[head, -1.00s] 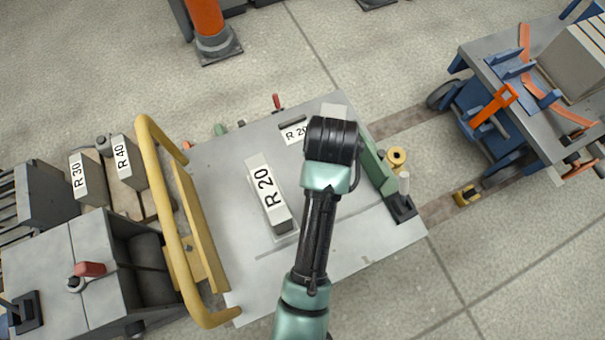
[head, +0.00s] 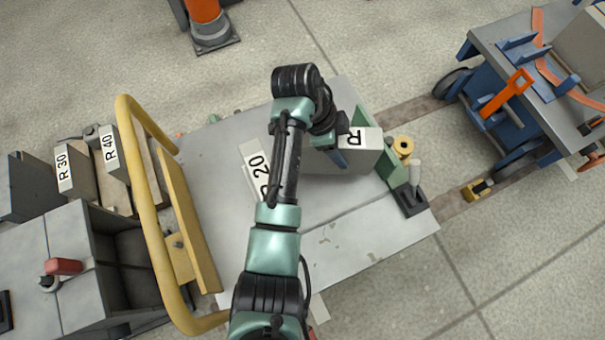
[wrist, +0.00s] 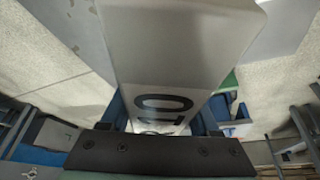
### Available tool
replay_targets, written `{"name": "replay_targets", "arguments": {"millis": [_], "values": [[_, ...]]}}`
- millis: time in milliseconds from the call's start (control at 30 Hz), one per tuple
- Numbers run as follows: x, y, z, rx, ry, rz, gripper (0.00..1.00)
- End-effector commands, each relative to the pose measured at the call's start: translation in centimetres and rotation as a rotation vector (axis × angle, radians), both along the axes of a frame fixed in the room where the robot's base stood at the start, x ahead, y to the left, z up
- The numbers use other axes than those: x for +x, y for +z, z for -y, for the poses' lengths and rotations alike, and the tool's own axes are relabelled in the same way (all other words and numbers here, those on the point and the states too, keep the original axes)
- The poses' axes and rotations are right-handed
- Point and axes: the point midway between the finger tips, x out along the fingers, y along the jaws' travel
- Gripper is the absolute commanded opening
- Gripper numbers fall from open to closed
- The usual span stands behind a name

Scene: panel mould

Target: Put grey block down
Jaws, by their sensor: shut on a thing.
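A grey block (head: 345,157) with a white label is in my gripper (head: 340,143), over the right part of the grey mould panel (head: 330,235). An "R" shows on its label; my arm hides part of the block. In the wrist view the block (wrist: 180,45) fills the upper middle, between the blue fingers of my gripper (wrist: 163,115). I cannot tell whether its underside touches the panel. A second grey block labelled R 20 (head: 252,158) lies on the panel to the left, partly behind my arm.
A green side piece (head: 375,158), a yellow roller (head: 403,147) and a dark bracket (head: 409,198) line the panel's right edge. A yellow rail (head: 150,220) stands at its left. Blocks R 30 (head: 72,175) and R 40 (head: 115,155) lie beyond it. The panel's front right is clear.

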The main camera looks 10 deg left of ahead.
Motion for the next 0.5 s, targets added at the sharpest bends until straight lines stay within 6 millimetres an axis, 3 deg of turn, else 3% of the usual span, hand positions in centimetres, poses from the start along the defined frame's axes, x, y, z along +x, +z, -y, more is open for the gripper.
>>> {"name": "replay_targets", "arguments": {"millis": [300, 500], "values": [[-0.3, 2.1, -1.2, 0.004, -0.693, 0.002, 0.0], [-0.8, 3.2, -2.2, 0.003, -0.991, 0.004, 0.0]]}}
